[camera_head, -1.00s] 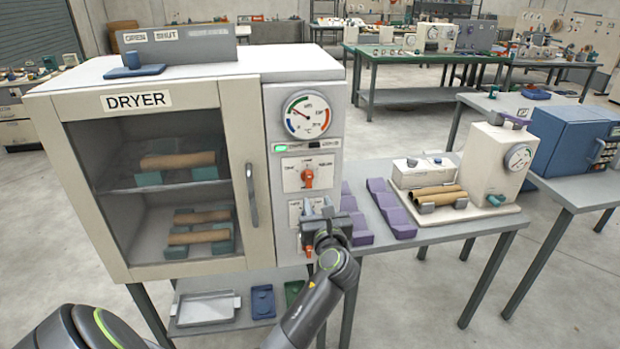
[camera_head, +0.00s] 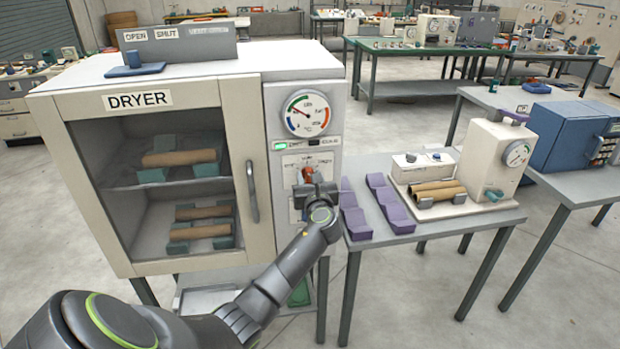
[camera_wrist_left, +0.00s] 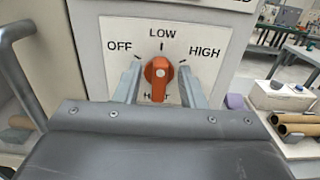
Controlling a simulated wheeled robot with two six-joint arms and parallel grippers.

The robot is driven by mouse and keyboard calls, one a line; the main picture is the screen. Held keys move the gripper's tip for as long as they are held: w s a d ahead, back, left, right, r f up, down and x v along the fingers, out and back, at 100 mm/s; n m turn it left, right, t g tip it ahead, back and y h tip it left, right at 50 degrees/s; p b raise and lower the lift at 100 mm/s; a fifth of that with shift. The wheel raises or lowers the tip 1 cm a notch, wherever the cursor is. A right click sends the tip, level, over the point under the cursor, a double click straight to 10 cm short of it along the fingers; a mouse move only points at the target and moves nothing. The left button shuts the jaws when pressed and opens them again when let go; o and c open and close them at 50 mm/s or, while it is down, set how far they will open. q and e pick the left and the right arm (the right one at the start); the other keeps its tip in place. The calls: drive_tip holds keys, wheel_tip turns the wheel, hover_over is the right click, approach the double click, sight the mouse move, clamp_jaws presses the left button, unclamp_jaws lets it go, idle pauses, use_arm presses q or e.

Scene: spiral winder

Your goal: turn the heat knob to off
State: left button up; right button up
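The orange heat knob (camera_wrist_left: 158,72) is on the dryer's white control plate, marked OFF at left, LOW at top and HIGH at right. My left gripper (camera_wrist_left: 158,88) is open, with one finger on each side of the knob and a visible gap on both sides. In the head view the knob (camera_head: 308,173) shows just above my left gripper (camera_head: 315,184), which hides the lower part of the plate. The dryer (camera_head: 150,253) has its door closed. My right gripper is not in view.
The dryer's door handle (camera_head: 252,192) stands out left of the panel. A dial gauge (camera_head: 307,114) is above the knob. To the right, a table (camera_head: 455,228) holds purple cradles (camera_head: 390,208) and a cream machine (camera_head: 492,160). Cardboard tubes lie inside the dryer.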

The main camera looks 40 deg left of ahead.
use_arm(q)
clamp_jaws()
idle(0.3)
drive_tip(key=n+b, duration=0.1)
drive_tip(key=n, duration=0.3)
drive_tip(key=n+b, duration=0.1)
drive_tip(key=shift+s+a+f+n+b, duration=0.2)
drive_tip(key=shift+s+f+n+b, duration=0.1)
drive_tip(key=shift+n, duration=0.1)
drive_tip(key=n+b, duration=0.1)
drive_tip(key=n, duration=0.2)
drive_tip(key=n+b, duration=0.2)
drive_tip(key=n, duration=0.1)
drive_tip(key=shift+s+a+f, duration=0.1)
drive_tip(key=shift+a, duration=0.05)
idle(0.3)
unclamp_jaws()
